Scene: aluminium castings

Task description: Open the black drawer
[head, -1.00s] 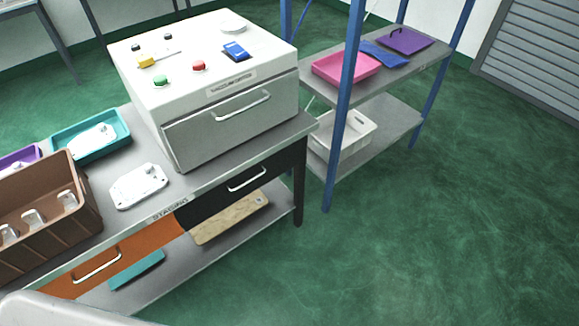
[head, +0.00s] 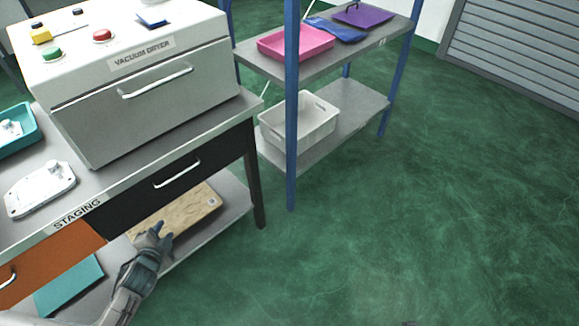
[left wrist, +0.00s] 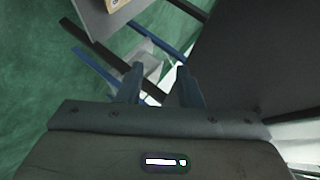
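The black drawer (head: 222,154) is in the staging table, under the tabletop and below the vacuum dryer, in the head view. Its front looks flush with the table, so it appears shut. Its pale bar handle (head: 177,174) runs across the middle of the front. My left gripper (head: 162,236) is in front of the table, below and apart from the handle, over the lower shelf in the picture. In the left wrist view its two fingers (left wrist: 160,88) stand apart with nothing seen held between them. My right gripper is not in view.
The vacuum dryer (head: 150,100) stands on the table above the drawer. An orange drawer (head: 50,260) is to the left. The lower shelf holds a wooden board (head: 190,205) and a teal item (head: 70,285). A blue-posted rack (head: 291,120) is right; green floor is clear beyond.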

